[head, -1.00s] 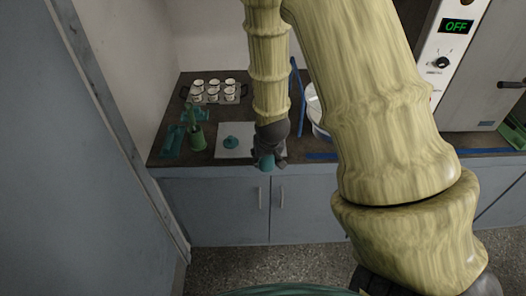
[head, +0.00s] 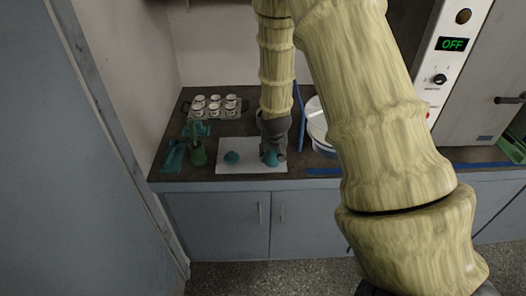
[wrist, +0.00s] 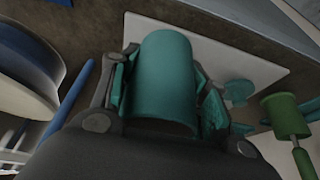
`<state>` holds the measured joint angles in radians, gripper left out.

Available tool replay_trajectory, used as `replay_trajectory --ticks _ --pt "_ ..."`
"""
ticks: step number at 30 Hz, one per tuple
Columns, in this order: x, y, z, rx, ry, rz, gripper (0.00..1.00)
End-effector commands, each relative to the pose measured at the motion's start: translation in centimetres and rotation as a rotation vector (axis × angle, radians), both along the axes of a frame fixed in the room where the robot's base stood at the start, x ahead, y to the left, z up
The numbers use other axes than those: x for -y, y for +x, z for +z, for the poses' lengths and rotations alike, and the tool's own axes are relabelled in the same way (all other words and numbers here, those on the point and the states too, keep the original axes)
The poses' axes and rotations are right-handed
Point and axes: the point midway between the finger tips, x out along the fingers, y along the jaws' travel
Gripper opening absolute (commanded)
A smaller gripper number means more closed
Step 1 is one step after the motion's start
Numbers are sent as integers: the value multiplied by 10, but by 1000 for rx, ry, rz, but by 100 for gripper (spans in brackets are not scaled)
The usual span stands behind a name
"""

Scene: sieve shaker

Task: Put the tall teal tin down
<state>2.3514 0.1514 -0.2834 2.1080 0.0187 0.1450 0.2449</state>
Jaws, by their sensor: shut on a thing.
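The tall teal tin (wrist: 164,80) is between the fingers of my gripper (wrist: 165,100), which is shut on it. In the head view the tin (head: 271,158) shows at the end of my gripper (head: 273,148), over the right part of a white mat (head: 250,168) on the counter. I cannot tell whether the tin touches the mat.
A green tool (head: 197,155) and a teal tray (head: 173,155) stand left of the mat. Several white cups (head: 215,105) are in a rack behind. A round white-and-blue tub (head: 318,125) and a blue bar (head: 299,115) are to the right.

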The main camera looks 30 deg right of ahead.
Motion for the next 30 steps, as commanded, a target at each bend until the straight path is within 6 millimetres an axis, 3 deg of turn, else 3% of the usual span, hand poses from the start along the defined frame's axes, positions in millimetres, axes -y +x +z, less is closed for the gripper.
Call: replay_trajectory --ticks 6,10,30 --pt "-3 40 -1 1 -2 2 2" --pt "-4 50 -4 0 -1 2 2" --pt "-3 52 -40 1 -1 0 2"
